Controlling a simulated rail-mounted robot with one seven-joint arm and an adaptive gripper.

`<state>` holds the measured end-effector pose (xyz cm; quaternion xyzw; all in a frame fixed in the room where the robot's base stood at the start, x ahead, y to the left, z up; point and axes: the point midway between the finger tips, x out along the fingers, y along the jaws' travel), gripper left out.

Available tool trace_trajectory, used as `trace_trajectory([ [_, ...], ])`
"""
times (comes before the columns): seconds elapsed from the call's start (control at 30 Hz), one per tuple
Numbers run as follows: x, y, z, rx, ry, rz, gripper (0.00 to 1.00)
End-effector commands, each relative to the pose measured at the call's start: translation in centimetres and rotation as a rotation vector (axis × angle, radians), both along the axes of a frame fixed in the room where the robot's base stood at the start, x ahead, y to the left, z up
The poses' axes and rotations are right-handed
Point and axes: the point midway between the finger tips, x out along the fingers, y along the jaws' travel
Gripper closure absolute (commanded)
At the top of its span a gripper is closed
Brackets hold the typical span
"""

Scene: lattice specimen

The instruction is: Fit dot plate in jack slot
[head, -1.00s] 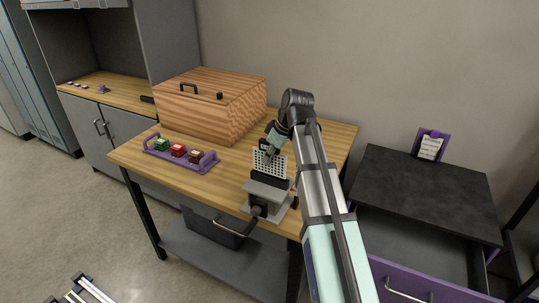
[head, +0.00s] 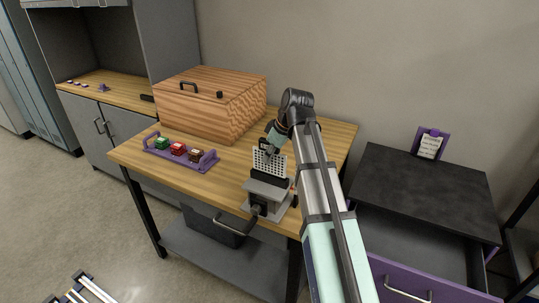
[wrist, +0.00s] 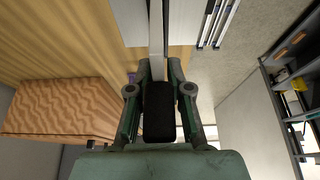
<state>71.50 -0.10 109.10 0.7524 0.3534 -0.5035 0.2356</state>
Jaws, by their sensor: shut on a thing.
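The dot plate (head: 268,163) is a pale upright plate covered in dark dots. It stands right above the jack (head: 268,192), a grey stand with a black upper block and a crank handle at its front. My gripper (head: 272,148) is shut on the plate from above. In the wrist view my gripper (wrist: 158,88) has a dark block between its fingers, and a thin pale strip, likely the plate edge-on, runs up from it. The slot is hidden, and I cannot tell whether the plate's lower edge is inside it.
A purple tray (head: 151,153) with green, red and brown blocks lies left of the jack on the wooden table (head: 235,160). A large wooden box (head: 205,105) stands behind. A dark cabinet (head: 425,195) with an open purple drawer is at right.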

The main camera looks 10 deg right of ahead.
Motion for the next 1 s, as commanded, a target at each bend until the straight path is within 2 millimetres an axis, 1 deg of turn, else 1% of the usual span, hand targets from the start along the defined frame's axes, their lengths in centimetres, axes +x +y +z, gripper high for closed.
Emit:
trace_trajectory([
  [0.37, 0.0, 0.0, -0.1, 0.001, -0.001, 0.0, 1.0],
  [1.0, 0.0, 0.0, -1.7, 0.0, -0.001, 0.0, 1.0],
])
